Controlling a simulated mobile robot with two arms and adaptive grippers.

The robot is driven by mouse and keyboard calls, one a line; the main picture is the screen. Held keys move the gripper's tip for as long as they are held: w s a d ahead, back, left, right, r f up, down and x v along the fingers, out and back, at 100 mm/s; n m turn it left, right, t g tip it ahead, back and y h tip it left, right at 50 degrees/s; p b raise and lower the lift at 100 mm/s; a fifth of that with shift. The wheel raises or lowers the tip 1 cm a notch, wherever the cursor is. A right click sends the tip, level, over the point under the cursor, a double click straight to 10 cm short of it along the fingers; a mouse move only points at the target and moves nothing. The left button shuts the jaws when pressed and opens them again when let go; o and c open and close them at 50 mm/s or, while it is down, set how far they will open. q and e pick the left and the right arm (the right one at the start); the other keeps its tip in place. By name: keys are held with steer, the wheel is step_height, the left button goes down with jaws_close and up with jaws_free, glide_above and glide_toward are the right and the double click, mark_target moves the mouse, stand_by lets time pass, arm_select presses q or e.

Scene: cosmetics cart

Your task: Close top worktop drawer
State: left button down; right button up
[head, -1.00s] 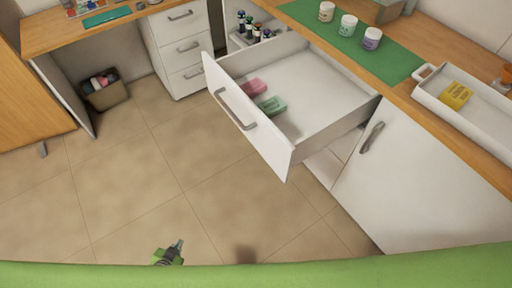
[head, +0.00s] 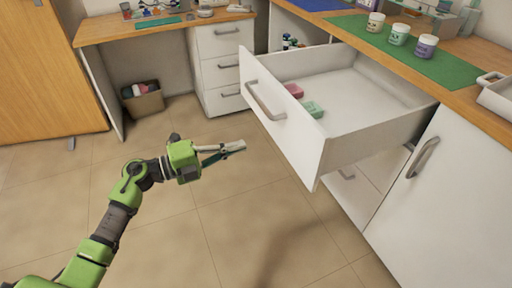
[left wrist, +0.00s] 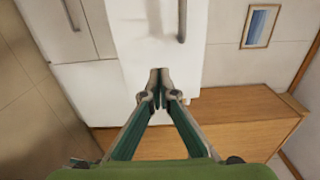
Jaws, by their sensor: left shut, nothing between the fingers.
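The top worktop drawer (head: 345,100) is pulled well out from under the wooden worktop. Its white front (head: 295,135) carries a grey bar handle (head: 264,100) and faces left. A pink block (head: 293,90) and a green block (head: 313,109) lie inside, near the front. My left gripper (head: 240,147) is shut and empty, to the left of the drawer front, pointing toward it and apart from it in the head view. In the left wrist view, my shut fingertips (left wrist: 160,75) overlap a white panel (left wrist: 150,45); I cannot tell the distance. My right gripper is not in view.
The worktop holds a green mat (head: 375,42) with several jars and a white tray (head: 497,100) at its edge. A white cabinet door (head: 440,190) stands right of the drawer. A desk with drawers (head: 222,70) and a bin (head: 143,100) stand behind. The tiled floor is clear.

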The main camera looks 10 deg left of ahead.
mark_target(288, 132)
arm_select(q)
steer(key=x, duration=1.1)
steer(key=shift+w+d, duration=0.15)
steer(key=shift+d, duration=0.05)
steer(key=shift+w+d, duration=0.4)
steer(key=shift+d, duration=0.15)
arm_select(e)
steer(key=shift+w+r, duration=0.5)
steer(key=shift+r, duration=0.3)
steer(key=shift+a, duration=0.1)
